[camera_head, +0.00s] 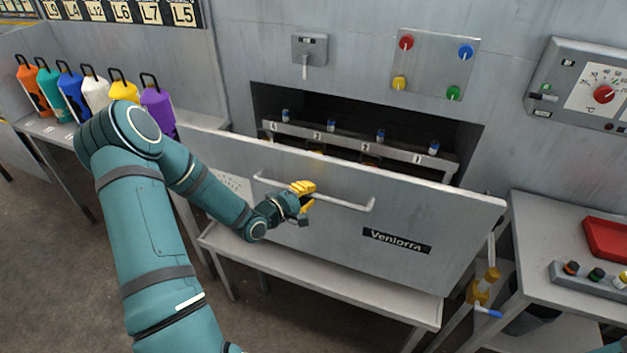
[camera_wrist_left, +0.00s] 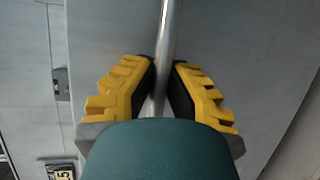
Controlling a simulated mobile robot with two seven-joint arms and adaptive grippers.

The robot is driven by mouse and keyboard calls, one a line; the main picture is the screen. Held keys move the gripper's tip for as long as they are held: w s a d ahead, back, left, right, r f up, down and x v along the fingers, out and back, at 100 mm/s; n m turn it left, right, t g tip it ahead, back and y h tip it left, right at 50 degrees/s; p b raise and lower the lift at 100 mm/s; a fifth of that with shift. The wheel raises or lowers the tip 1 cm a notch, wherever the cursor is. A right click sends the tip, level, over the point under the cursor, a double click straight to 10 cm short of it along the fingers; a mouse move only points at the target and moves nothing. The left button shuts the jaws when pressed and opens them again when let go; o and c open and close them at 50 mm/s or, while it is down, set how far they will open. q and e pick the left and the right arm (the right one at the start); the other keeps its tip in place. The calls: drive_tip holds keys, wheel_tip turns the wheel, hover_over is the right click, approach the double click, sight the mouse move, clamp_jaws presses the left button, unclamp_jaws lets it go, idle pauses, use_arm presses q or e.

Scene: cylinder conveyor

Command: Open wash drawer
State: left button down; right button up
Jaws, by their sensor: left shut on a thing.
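The wash drawer (camera_head: 330,222) is a wide grey front panel labelled "Veniorra". It stands out from the machine, and the dark opening behind it shows a rack (camera_head: 350,142) with numbered slots 1 to 4 and small blue-and-white pieces on it. A long bar handle (camera_head: 345,204) runs across the front. My left gripper (camera_head: 304,193), with yellow fingers, is on the handle left of its middle. In the left wrist view the bar (camera_wrist_left: 163,60) runs between the two yellow fingers (camera_wrist_left: 160,88), which are shut on it. My right gripper is not in view.
A grey bench (camera_head: 330,280) lies under the drawer. Coloured bottles (camera_head: 95,92) stand on a side table at left.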

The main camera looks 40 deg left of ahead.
use_arm(q)
drive_tip(key=shift+s+d, duration=0.25)
drive_tip(key=shift+s, duration=0.55)
drive_tip(key=shift+s+d, duration=0.2)
drive_tip(key=shift+s, duration=0.6)
drive_tip(key=c, duration=0.9)
unclamp_jaws()
drive_tip(key=shift+c, duration=0.2)
drive_tip(key=v, duration=1.2)
drive_tip(key=shift+w, duration=0.1)
